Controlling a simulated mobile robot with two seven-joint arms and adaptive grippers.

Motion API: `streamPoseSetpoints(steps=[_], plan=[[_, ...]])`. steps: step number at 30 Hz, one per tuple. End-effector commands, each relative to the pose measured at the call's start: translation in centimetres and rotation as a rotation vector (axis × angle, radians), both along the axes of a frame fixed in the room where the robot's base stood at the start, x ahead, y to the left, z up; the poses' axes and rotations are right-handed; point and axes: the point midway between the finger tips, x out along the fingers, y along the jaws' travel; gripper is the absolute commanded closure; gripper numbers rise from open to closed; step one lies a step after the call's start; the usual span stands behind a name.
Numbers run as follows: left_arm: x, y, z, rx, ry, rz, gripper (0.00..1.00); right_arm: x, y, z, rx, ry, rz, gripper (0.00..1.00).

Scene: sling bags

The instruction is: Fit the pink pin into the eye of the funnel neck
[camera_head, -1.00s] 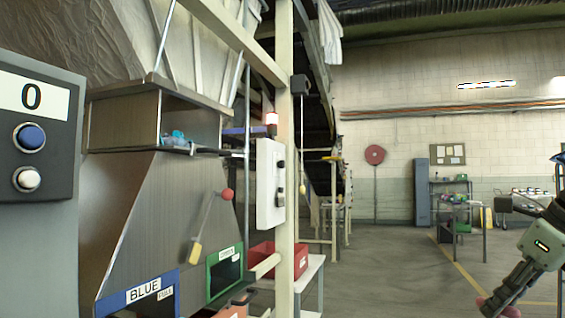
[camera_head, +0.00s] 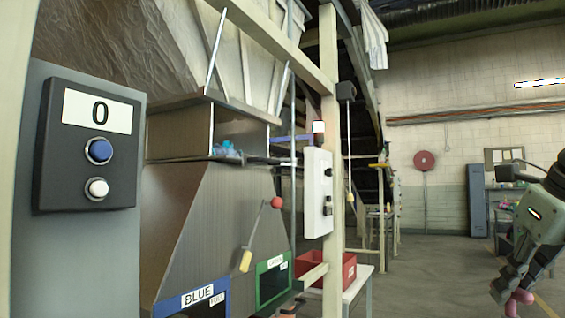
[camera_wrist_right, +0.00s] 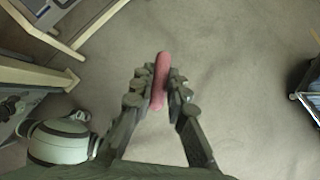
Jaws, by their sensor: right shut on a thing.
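The pink pin (camera_head: 520,297) is in my right gripper (camera_head: 508,293), at the lower right of the head view. In the right wrist view the pin (camera_wrist_right: 160,72) is clamped lengthwise between the two fingers of the gripper (camera_wrist_right: 159,88), its far end sticking out past them. What looks like the funnel neck (camera_head: 177,126) is the boxy metal section above the sloped metal chute, left of centre in the head view. I cannot make out its eye. The right gripper is well to the right of the neck, apart from it. My left gripper is not in view.
A panel (camera_head: 88,146) reading 0, with blue and white buttons, stands at left. A red-knobbed lever (camera_head: 262,232) is on the chute's front. A cream post (camera_head: 329,110) and white control box (camera_head: 317,192) stand between chute and gripper. A red bin (camera_head: 312,270) sits low; open floor lies right.

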Motion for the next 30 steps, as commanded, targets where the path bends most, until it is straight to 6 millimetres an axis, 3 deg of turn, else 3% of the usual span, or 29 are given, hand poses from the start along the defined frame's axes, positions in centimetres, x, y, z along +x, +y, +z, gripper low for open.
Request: streamPoseSetpoints(steps=[11, 14, 19, 30], plan=[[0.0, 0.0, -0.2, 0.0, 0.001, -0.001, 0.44, -0.1, -0.7, -0.1, 0.003, -0.002, 0.003, 1.0], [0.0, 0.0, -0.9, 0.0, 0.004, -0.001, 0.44, -0.3, -3.0, -0.8, 0.011, -0.004, 0.024, 1.0], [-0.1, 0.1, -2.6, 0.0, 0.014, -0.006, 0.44, -1.1, -7.8, -3.7, 0.012, -0.01, 0.122, 1.0], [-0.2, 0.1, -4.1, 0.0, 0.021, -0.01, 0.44, -1.8, -10.6, -7.3, -0.001, -0.004, 0.244, 1.0]])
